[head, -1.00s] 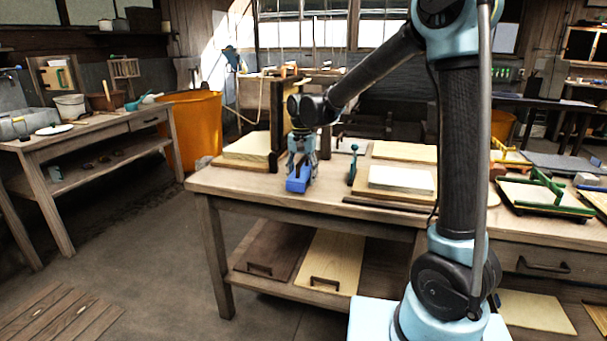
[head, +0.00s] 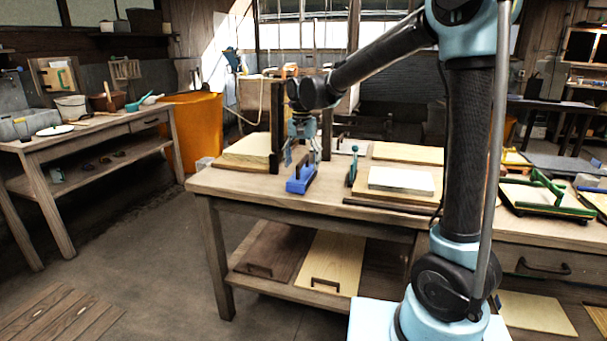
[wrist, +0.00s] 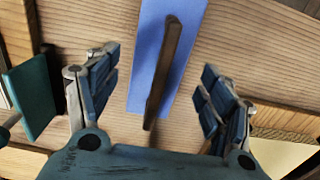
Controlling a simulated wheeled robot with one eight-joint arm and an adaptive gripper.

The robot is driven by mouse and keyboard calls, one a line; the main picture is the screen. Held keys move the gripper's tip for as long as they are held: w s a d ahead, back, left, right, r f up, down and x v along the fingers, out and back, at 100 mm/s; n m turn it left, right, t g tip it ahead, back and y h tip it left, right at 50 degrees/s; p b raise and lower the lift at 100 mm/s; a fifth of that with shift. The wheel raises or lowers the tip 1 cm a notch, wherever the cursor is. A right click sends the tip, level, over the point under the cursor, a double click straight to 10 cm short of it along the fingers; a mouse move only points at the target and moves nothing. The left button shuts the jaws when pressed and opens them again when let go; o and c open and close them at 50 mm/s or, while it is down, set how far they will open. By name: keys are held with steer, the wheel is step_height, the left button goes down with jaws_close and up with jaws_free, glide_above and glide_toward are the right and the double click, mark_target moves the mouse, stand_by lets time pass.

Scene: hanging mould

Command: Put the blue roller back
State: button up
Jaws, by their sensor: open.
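The blue roller (head: 301,180), a flat blue body with a dark upright handle, stands on the front left part of the wooden table. In the wrist view its blue body (wrist: 146,62) and brown handle lie between my spread fingers, beyond the fingertips. My gripper (head: 301,159) is open and empty above the roller. The wrist view shows my gripper (wrist: 160,62) with clear gaps on both sides of the handle.
A green-handled tool (head: 353,165) stands just right of the roller. A pale slab (head: 402,180) on a board lies further right. A stacked block (head: 248,150) and a dark upright post (head: 277,125) stand behind at left. The table's front edge is close.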

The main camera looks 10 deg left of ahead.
mark_target(304, 173)
step_height(304, 173, up, 8)
steer(key=shift+f, duration=0.1)
steer(key=s+d+f+t, duration=0.15)
steer(key=s+d, duration=0.25)
steer(key=d, duration=0.9)
steer(key=s+d+f+g, duration=0.15)
steer(key=s+d, duration=0.25)
steer(key=d, duration=0.9)
steer(key=s+d+f+n+t, duration=0.1)
steer(key=s+d+f+t, duration=0.1)
steer(key=s+d+f, duration=1.3)
steer(key=shift+s+f, duration=0.2)
steer(key=shift+f, duration=0.1)
steer(key=shift+c, duration=0.5)
